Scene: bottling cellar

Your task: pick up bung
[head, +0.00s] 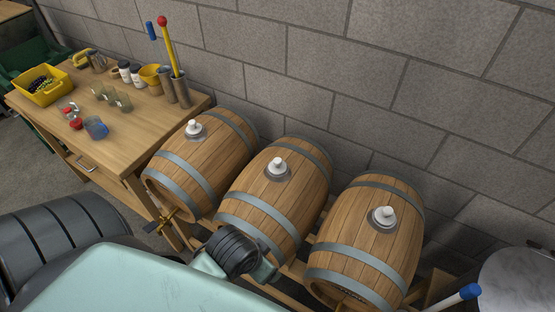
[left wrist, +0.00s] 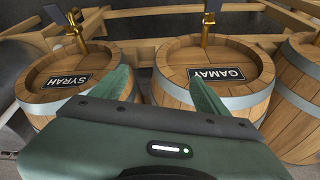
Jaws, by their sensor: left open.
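Three white bungs sit upright on top of three wooden barrels in the head view: a left bung (head: 194,127), a middle bung (head: 277,167) and a right bung (head: 384,215). Each stands in a grey ring on its barrel. My left gripper (left wrist: 163,95) is open and empty in the left wrist view, its two green fingers apart in front of the barrel ends. In the head view my left arm reaches in front of the middle barrel, below the bungs; the fingertips cannot be made out there. No bung shows in the left wrist view. My right gripper is not in view.
The barrels lie on a wooden rack before a block wall (head: 330,60). Their ends carry SYRAH (left wrist: 91,80) and GAMAY (left wrist: 217,74) plates and brass taps. A wooden table (head: 140,132) at left holds a yellow bin (head: 41,88), cups and glasses. A blue-tipped rod (head: 455,298) is lower right.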

